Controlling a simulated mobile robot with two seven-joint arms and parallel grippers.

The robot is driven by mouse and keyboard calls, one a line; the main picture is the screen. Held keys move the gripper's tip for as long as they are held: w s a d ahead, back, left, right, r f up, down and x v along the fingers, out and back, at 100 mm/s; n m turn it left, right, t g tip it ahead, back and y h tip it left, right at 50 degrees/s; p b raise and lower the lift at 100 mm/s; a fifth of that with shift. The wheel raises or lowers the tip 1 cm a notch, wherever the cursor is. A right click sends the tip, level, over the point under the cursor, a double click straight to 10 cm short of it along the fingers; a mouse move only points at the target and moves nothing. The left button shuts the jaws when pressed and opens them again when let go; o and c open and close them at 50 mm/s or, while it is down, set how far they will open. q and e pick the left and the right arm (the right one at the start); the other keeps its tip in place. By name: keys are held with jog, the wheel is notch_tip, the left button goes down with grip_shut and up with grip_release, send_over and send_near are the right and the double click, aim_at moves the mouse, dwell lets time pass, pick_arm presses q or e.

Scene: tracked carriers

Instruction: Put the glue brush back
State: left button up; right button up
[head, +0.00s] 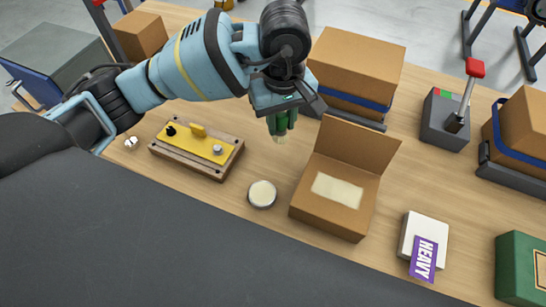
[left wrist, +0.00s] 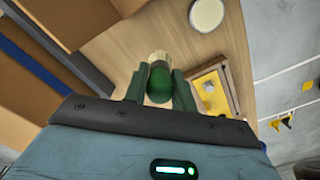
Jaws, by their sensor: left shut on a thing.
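The glue brush has a green handle and pale bristles (head: 280,139). My left gripper (head: 284,122) is shut on it and holds it bristles down above the table, behind the glue pot. In the left wrist view the brush's green handle (left wrist: 160,84) sits between the two green fingers, with the cream bristles beyond. The round glue pot (head: 262,194), with a cream top, stands left of the open carton; it also shows in the left wrist view (left wrist: 206,14). The carton (head: 325,219) has a raised flap and a cream patch. My right gripper is not in view.
A wooden block with a yellow plate (head: 180,146) lies left of the pot. Closed cartons (head: 357,66) stand behind. A grey lever box (head: 445,121), a white block (head: 422,236) with a purple HEAVY card and a green box (head: 517,272) stand right.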

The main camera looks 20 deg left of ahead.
pick_arm(q)
jog(key=shift+f, duration=5)
jog(key=shift+f, duration=0.15)
jog(key=o, duration=1)
notch_tip(320, 180, up, 12)
jog(key=shift+r, duration=0.15)
